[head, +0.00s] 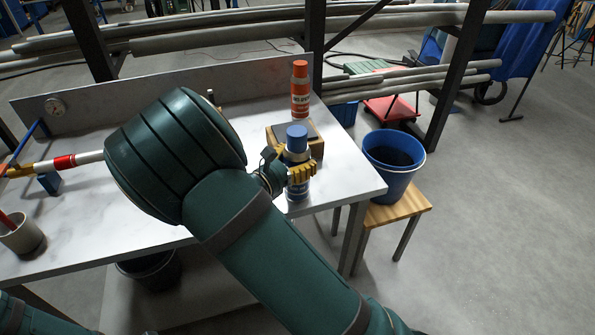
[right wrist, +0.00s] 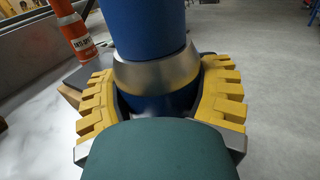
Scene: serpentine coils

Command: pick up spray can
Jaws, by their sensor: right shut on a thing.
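A spray can (head: 297,140) with a blue cap and a silver shoulder stands upright near the right end of the white table. It fills the middle of the right wrist view (right wrist: 150,68). My right gripper (head: 301,174) has its yellow ribbed fingers closed around the can's body, and they show on both sides of it in the right wrist view (right wrist: 157,101). I cannot tell whether the can's base touches the table. A second, orange spray can (head: 300,98) with a white band stands behind it. My left gripper is not in view.
A wooden block (head: 316,149) with a dark top sits right behind the held can. A blue bucket (head: 393,166) stands on a wooden stool (head: 403,208) beyond the table's right edge. A cup (head: 20,233) is at the left. The white tabletop (head: 345,185) is bare at the right.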

